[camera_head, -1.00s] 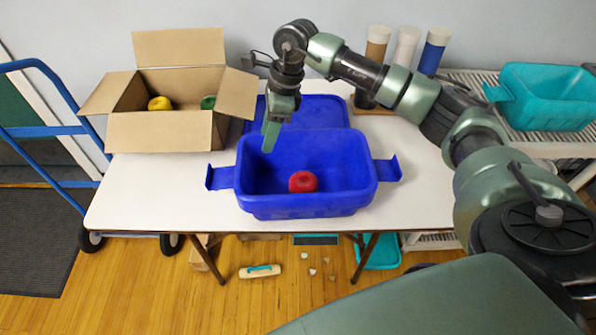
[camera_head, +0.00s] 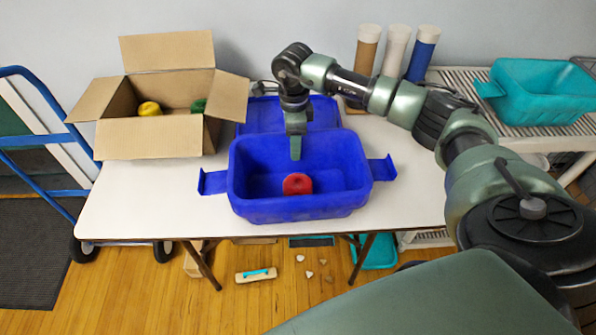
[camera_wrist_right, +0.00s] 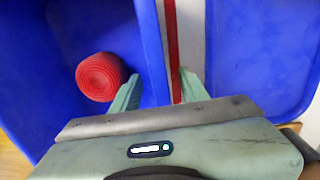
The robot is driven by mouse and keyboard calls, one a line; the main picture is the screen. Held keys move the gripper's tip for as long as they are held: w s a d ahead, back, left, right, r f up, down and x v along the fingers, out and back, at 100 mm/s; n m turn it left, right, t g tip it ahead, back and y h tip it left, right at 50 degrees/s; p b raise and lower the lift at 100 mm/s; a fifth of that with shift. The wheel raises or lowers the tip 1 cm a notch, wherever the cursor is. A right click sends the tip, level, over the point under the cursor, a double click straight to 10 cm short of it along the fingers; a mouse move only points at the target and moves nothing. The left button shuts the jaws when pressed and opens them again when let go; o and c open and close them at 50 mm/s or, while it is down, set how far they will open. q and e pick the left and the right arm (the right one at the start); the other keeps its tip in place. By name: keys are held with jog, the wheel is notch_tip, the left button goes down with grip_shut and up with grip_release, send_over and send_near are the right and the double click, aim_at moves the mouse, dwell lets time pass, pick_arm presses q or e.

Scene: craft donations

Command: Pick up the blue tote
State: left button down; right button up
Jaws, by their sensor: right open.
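The blue tote (camera_head: 300,207) stands upright on the white table, with a flap-like handle at each end. A red roll (camera_head: 297,184) lies inside it; it also shows in the right wrist view (camera_wrist_right: 101,77). My right gripper (camera_head: 295,152) points down at the tote's far wall. In the right wrist view the open fingers (camera_wrist_right: 158,86) appear on either side of the tote's rim (camera_wrist_right: 152,45), one over the inside and one outside. I cannot tell whether they touch it. My left gripper is not in view.
A blue lid-like piece (camera_head: 262,113) lies behind the tote. An open cardboard box (camera_head: 150,138) with yellow and green items stands at left. Several tubes (camera_head: 394,52) stand at the back. A teal tote (camera_head: 540,95) sits on a rack at right. Table space is clear beside the tote.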

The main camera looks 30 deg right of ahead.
grip_shut()
dwell(1.4)
